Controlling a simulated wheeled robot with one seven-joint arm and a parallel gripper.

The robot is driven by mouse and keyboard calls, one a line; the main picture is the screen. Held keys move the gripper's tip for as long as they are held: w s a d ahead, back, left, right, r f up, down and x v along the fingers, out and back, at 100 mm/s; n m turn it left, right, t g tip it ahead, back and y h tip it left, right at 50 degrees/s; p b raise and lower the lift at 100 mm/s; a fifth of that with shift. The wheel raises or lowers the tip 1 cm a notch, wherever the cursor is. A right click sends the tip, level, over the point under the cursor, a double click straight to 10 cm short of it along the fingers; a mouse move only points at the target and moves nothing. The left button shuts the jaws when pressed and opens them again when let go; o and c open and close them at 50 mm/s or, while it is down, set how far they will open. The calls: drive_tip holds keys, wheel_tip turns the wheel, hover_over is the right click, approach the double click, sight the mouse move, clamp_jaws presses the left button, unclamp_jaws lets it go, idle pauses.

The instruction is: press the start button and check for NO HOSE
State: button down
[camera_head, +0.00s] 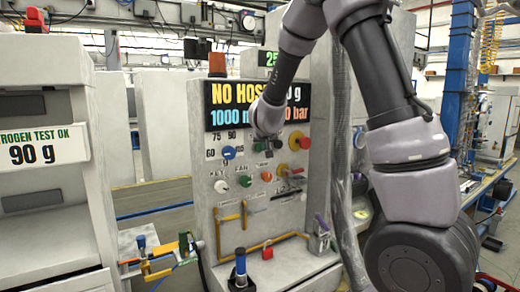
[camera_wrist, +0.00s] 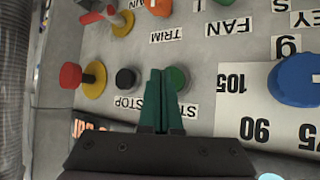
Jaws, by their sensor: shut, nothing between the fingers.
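The display (camera_head: 222,95) on the grey panel reads "NO HOS" in yellow, with the rest of the word hidden behind my arm; a "g" shows at the right. Below it, "1000 m" and "bar" show in blue and orange. My gripper (camera_head: 268,150) is at the panel, below the display. In the wrist view, its dark green fingers (camera_wrist: 162,75) are together and empty. Their tips overlap the left edge of the green start button (camera_wrist: 178,78), whose label is partly covered. I cannot tell whether they touch it. The black stop button (camera_wrist: 126,80) is beside them.
A red knob on a yellow base (camera_wrist: 72,76) and a blue knob (camera_wrist: 297,80) flank the buttons. A cabinet (camera_head: 40,110) reading "90 g" stands at the left.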

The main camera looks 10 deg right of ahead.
drive_tip(key=shift+s, duration=0.2)
drive_tip(key=shift+d, duration=0.1)
drive_tip(key=shift+s+d, duration=0.3)
drive_tip(key=shift+s, duration=0.45)
drive_tip(key=shift+s+d, duration=0.35)
drive_tip(key=shift+s, duration=0.45)
drive_tip(key=shift+s+d, duration=0.3)
drive_tip(key=shift+s, duration=0.45)
drive_tip(key=s+r+g+y, duration=0.1)
drive_tip(key=s+r+y, duration=0.4)
drive_tip(key=s+r, duration=0.7)
drive_tip(key=s+d+m+g, duration=0.1)
drive_tip(key=s+d, duration=0.1)
drive_tip(key=s, duration=0.7)
drive_tip(key=s+d+m+g+h, duration=0.1)
drive_tip(key=s+d, duration=0.2)
drive_tip(key=s, duration=0.7)
drive_tip(key=shift+d+m+g, duration=0.2)
drive_tip(key=shift+m+g, duration=0.1)
